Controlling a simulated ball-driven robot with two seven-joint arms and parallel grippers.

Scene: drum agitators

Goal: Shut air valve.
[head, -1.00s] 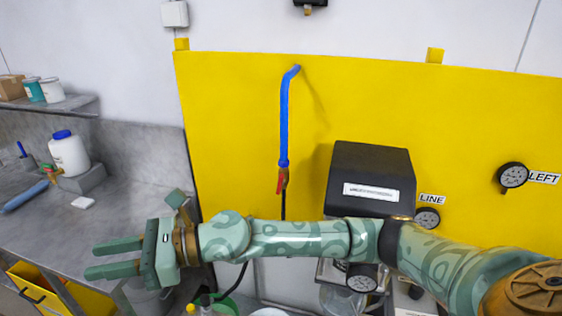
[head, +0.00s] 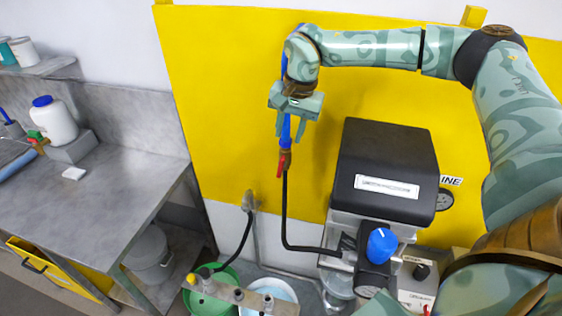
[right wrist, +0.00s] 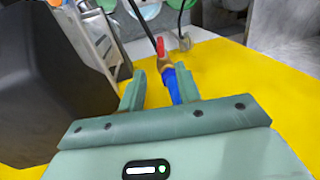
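The air valve has a small red handle (head: 281,163) and a brass body (head: 286,156). It sits at the lower end of a blue pipe (head: 285,132) on the yellow panel, with a black hose below. The handle points down, roughly along the pipe. My right gripper (head: 289,137) is open and points down just above the valve. In the right wrist view the gripper (right wrist: 160,72) has its fingers either side of the blue pipe (right wrist: 173,86), with the red handle (right wrist: 160,46) just beyond the tips. I cannot tell whether they touch. My left gripper is out of view.
A black-hooded machine (head: 388,165) with a blue knob (head: 382,245) stands right of the valve. The yellow panel (head: 225,110) is clear to the left. A steel bench (head: 100,195) with a white bottle (head: 55,121) is at the left. A green bucket (head: 222,283) is below.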

